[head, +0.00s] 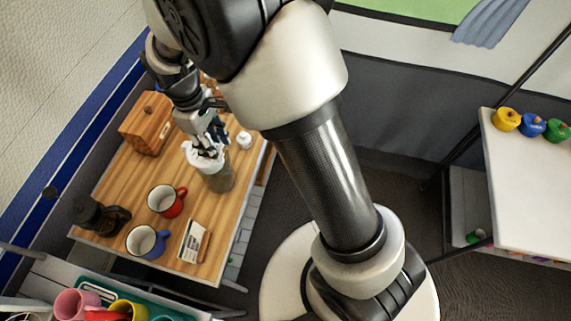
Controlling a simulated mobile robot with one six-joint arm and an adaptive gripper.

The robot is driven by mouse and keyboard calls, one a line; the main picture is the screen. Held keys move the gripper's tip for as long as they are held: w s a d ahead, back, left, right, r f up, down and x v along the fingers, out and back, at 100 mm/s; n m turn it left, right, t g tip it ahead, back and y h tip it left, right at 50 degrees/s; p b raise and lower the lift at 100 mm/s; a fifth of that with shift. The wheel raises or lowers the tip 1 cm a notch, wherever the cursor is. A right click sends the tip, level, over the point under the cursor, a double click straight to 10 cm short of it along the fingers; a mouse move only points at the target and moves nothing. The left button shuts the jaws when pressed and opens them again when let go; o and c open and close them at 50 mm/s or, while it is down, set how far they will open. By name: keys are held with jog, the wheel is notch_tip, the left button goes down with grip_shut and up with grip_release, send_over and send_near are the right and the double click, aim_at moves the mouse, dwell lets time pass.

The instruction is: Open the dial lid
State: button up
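A clear jar with dark contents (218,181) stands on the wooden table. A white lid (202,160) sits at its top and looks slightly tilted in this view. My gripper (208,148) comes down from above onto the lid, with its dark fingers at the lid's upper side. The fingers partly cover the lid's middle, so any dial or knob there is hidden. The picture is too small to show whether the fingers are closed on it.
On the wooden table (122,197) are a wooden box (147,124), a red mug (162,202), a blue mug (146,243), a dark grinder-like object (90,213), a small white container (244,140) and a card box (191,240). A white table (530,190) stands right.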

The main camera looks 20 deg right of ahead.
jog(key=shift+s+d+f+t+y+b, duration=0.15)
jog(key=shift+f+t+y+b, duration=0.25)
jog(key=shift+f+b, duration=0.6)
notch_tip(320, 180, up, 19)
jog(key=p, duration=0.5)
jog(key=s+d+f+m+t+b, duration=0.3)
jog(key=s+d+m+b, duration=0.4)
jog(key=s+d, duration=0.3)
jog(key=shift+s+d+t+b, duration=0.35)
jog(key=shift+s+b, duration=0.3)
jog(key=shift+s, duration=1.75)
jog(key=s+m, duration=0.1)
jog(key=s+d+f+m, duration=0.1)
jog(key=s, duration=0.1)
jog(key=s+d+t, duration=0.1)
jog(key=s, duration=0.1)
jog(key=shift+f+m, duration=0.25)
jog(key=shift+m, duration=0.15)
